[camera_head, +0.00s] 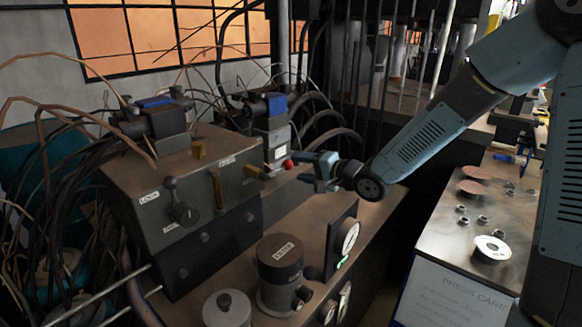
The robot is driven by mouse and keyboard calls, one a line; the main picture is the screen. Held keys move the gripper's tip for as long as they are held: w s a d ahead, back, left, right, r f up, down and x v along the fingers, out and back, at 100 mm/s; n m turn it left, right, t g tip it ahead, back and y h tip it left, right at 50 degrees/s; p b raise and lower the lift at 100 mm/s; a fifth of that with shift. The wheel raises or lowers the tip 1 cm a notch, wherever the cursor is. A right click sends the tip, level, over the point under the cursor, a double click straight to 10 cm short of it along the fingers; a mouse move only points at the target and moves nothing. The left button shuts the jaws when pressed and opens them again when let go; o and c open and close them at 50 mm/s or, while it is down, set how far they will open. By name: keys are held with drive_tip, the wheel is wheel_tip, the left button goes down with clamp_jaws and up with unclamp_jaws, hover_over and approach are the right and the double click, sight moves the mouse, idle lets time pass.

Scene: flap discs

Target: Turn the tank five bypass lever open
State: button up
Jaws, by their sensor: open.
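A grey control box (160,215) stands left of centre and carries several levers and small labels, too small to read for certain. A black ball-ended lever (175,197) and an upright brass lever (217,190) are on its front face. A short lever with a red knob (288,164) sticks out near its right end. No tank five marking is legible, so I cannot tell which is the bypass lever. My gripper (308,170), with blue fingers, is open just right of the red knob. Whether the fingers touch the knob or surround it is unclear.
A dark canister (281,262), a grey lidded pot (227,308) and a white-faced gauge (350,237) stand in front. Cables and hoses crowd the left and back. A right-hand bench (455,260) holds discs (475,172) and several nuts.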

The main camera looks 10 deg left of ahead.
drive_tip(key=v, duration=0.6)
drive_tip(key=shift+d, duration=0.15)
drive_tip(key=s+d+r+n+t+h, duration=0.1)
drive_tip(key=d+r+h, duration=0.2)
drive_tip(key=d+h, duration=0.5)
drive_tip(key=s+d+r+n+t+h, duration=0.15)
drive_tip(key=d+h, duration=0.35)
drive_tip(key=d, duration=0.7)
drive_tip(key=s+d+r+g, duration=0.1)
drive_tip(key=s+d+r, duration=0.1)
drive_tip(key=s, duration=0.5)
drive_tip(key=s+d+r+n+g, duration=0.1)
drive_tip(key=s+d+r+g, duration=0.1)
drive_tip(key=s, duration=0.5)
drive_tip(key=s+d+r+g, duration=0.1)
drive_tip(key=s+d, duration=0.3)
drive_tip(key=s, duration=0.4)
drive_tip(key=shift+d+r+h, duration=0.2)
drive_tip(key=shift+r+h, duration=0.2)
drive_tip(key=shift+r, duration=0.1)
